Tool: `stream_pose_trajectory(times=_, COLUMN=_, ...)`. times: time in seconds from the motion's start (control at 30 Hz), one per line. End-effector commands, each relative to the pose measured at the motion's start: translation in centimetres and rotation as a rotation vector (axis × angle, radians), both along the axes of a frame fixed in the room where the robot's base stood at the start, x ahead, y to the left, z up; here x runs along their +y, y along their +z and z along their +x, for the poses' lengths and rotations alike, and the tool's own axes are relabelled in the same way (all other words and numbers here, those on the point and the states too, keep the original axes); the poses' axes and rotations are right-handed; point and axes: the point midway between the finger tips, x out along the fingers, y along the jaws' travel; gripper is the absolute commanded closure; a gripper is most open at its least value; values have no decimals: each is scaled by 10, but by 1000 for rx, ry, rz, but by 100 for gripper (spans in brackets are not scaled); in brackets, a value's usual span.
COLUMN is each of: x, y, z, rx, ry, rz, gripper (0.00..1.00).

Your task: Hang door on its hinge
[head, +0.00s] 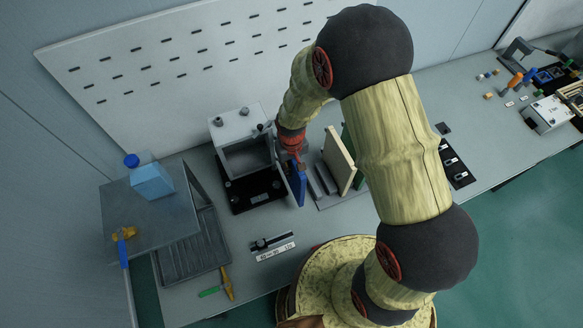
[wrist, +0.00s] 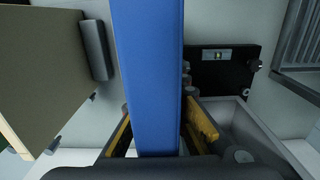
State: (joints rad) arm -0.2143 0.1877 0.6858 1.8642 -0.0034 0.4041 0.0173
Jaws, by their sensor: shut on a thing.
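The blue door (head: 297,186) is a flat panel held upright in my gripper (head: 292,160). In the wrist view the blue door (wrist: 154,70) runs from the top down between the two yellow-lined fingers of my gripper (wrist: 160,125). The grey box fixture (head: 246,157) stands on a black base just left of the door in the head view, with its front open. The fixture (wrist: 245,130) is right of the door in the wrist view. Small round parts (wrist: 187,82) show beside the door's edge; I cannot tell whether they touch it. The hinge engagement is hidden.
A rack with a cream panel (head: 338,160) and a green panel stands close right of the door. A grey raised tray (head: 150,215) with a blue-capped bottle (head: 151,180) is at the left. A labelled plate (head: 272,246) lies in front on the bench.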

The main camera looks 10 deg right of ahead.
Motion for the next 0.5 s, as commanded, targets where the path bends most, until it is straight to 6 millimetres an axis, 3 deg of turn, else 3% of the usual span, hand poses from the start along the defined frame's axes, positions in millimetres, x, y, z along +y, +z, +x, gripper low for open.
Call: stream_pose_trajectory(times=0.5, x=0, y=-12, z=1, rx=-1, ry=0, rz=0, gripper=100)
